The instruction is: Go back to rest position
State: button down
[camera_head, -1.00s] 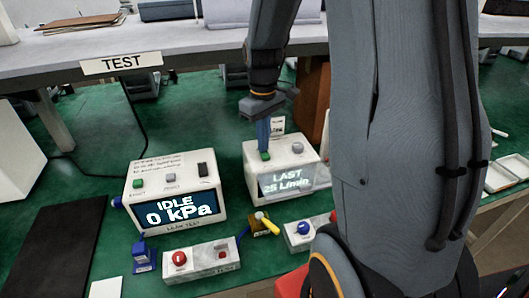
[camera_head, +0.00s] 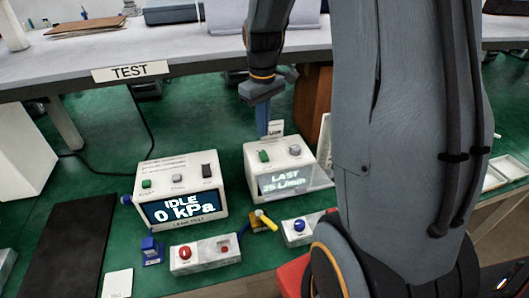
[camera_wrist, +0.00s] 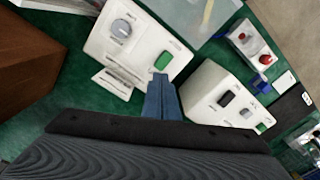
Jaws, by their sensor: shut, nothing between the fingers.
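My gripper (camera_head: 263,127) is shut and empty, its blue fingers pointing down at the back edge of the right white test box (camera_head: 250,172), whose screen reads LAST 25 L/min. The green button (camera_head: 264,156) and grey knob (camera_head: 295,150) on that box are in view. In the wrist view the shut fingers (camera_wrist: 161,82) end near the green button (camera_wrist: 163,60), with the grey knob (camera_wrist: 122,28) beyond it. I cannot tell the height of the fingertips above the box. The left white box (camera_head: 150,190) shows IDLE 0 kPa.
A TEST sign (camera_head: 131,71) hangs on the grey shelf edge (camera_head: 40,75) behind. A control box with a red button (camera_head: 184,252), a blue valve (camera_head: 151,248) and a yellow-handled valve (camera_head: 264,221) stand in front. A brown block (camera_head: 312,110) stands right of my gripper.

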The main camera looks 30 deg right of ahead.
jog(key=shift+f, duration=0.1)
dwell(0.3)
jog(key=shift+m+t, duration=0.3)
jog(key=shift+m, duration=0.5)
jog(key=s+a+f+b, duration=0.2)
jog(key=s+a, duration=0.1)
jog(key=s+a+f+b, duration=0.1)
jog(key=s+a, duration=0.1)
jog(key=shift+a+b, duration=0.2)
jog(key=shift+b, duration=0.1)
jog(key=s+a+f+m+b, duration=0.2)
jog(key=s+a+f+b, duration=0.1)
jog(key=s, duration=0.4)
jog(key=shift+a+f+t, duration=0.35)
jog(key=shift+a+t, duration=0.05)
jog(key=shift+a, duration=0.35)
jog(key=w+d+r+n+b, duration=0.2)
jog(key=w+d+r+n, duration=0.3)
jog(key=w+r+n, duration=0.1)
jog(key=w+d+r+n+g+b, duration=0.1)
jog(key=w+d+r+n+b, duration=0.2)
jog(key=w+d+r+n, duration=0.2)
jog(key=shift+w+r+n, duration=0.55)
jog(key=shift+r+n, duration=1)
jog(key=shift+n, duration=0.75)
